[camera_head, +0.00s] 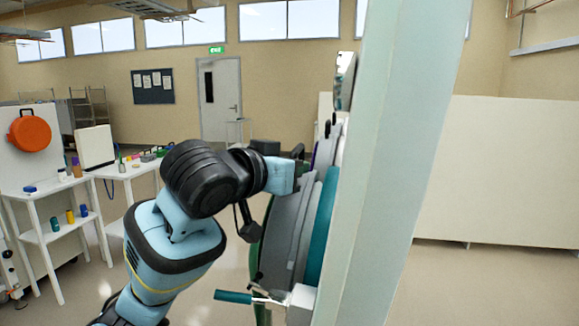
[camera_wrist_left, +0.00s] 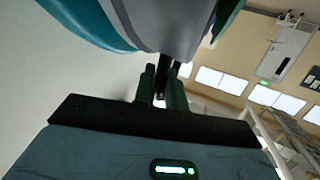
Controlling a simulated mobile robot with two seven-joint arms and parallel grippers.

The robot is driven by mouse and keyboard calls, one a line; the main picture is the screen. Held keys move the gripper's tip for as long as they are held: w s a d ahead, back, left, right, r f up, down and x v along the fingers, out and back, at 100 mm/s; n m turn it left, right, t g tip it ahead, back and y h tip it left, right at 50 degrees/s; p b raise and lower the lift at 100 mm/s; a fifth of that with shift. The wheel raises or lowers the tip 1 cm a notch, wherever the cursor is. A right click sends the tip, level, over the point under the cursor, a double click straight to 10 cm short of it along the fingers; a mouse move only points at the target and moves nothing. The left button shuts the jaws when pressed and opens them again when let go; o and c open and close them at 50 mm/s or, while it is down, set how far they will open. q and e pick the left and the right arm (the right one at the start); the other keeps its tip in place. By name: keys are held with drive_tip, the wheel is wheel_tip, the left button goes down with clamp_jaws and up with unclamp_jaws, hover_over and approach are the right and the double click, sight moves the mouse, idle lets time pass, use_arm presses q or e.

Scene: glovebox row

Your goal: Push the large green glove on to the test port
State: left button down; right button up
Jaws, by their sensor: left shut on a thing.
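The large green glove (camera_head: 257,262) shows in the head view as a dark green rim at the left of a grey ring (camera_head: 291,225) and a teal ring (camera_head: 322,228), beside a pale upright panel (camera_head: 385,165). In the left wrist view a green edge (camera_wrist_left: 229,17) shows at the top, next to the grey and teal rings. My left gripper (camera_wrist_left: 163,88) is shut on a narrow black part between its dark green fingers, apparently a grip of the glove. Whether glove and port touch is hidden. My right gripper is out of view.
A lever with a teal handle (camera_head: 233,297) sticks out left below the rings. More ports stand farther along the panel, mostly hidden. White shelves (camera_head: 50,213) with small items and an orange disc (camera_head: 30,130) stand at the left. The floor between is clear.

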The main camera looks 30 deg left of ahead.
use_arm(q)
drive_tip(key=shift+w+d, duration=0.15)
drive_tip(key=shift+d, duration=0.75)
idle(0.8)
drive_tip(key=c, duration=1.4)
unclamp_jaws()
drive_tip(key=shift+d, duration=0.2)
drive_tip(key=shift+o, duration=0.2)
drive_tip(key=shift+a+f, duration=0.1)
drive_tip(key=shift+f, duration=0.05)
drive_tip(key=v, duration=0.7)
drive_tip(key=shift+s, duration=0.4)
